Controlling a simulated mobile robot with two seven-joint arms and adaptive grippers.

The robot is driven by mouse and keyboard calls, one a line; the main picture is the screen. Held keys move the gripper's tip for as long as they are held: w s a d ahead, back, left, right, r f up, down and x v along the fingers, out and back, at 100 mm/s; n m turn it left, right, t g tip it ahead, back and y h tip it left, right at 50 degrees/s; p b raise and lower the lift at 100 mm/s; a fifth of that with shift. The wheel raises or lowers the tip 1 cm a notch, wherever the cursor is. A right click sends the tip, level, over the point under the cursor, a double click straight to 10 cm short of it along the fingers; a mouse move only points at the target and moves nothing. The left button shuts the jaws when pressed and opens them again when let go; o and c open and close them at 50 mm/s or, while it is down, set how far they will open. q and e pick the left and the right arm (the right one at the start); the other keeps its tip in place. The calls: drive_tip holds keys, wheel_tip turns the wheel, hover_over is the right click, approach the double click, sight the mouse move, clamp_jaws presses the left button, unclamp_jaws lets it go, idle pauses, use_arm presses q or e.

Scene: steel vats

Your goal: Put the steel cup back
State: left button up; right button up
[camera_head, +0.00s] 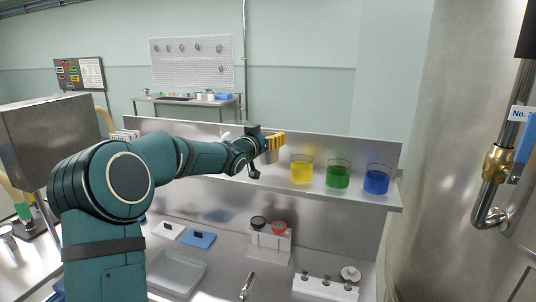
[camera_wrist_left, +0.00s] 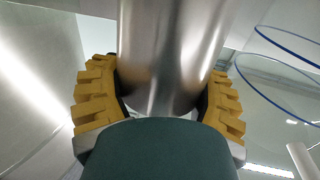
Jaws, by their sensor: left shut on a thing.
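My left gripper (camera_head: 274,141) reaches over the steel shelf (camera_head: 225,161), beside the beakers. In the left wrist view its yellow ribbed fingers (camera_wrist_left: 160,95) are shut around the steel cup (camera_wrist_left: 170,50), a shiny cylinder between them. In the head view the cup (camera_head: 271,156) shows only partly, under the yellow fingers at shelf height. I cannot tell whether its base touches the shelf. My right gripper is not in view.
Beakers of yellow (camera_head: 301,170), green (camera_head: 338,175) and blue (camera_head: 377,180) liquid stand on the shelf to the right. Below are a grey tray (camera_head: 176,273), a blue mat (camera_head: 198,238) and a white rack (camera_head: 268,243). A large steel vat (camera_head: 440,150) stands at right.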

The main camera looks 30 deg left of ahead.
use_arm(q)
wheel_tip(320, 180, down, 5)
drive_tip(key=shift+r+b, duration=0.2)
drive_tip(key=shift+b, duration=0.2)
drive_tip(key=shift+r, duration=0.1)
drive_tip(key=o, duration=1.1)
drive_tip(key=shift+f, duration=0.2)
drive_tip(key=shift+o, duration=0.2)
drive_tip(key=shift+r, duration=0.15)
drive_tip(key=s, duration=1.2)
drive_tip(key=shift+d, duration=0.25)
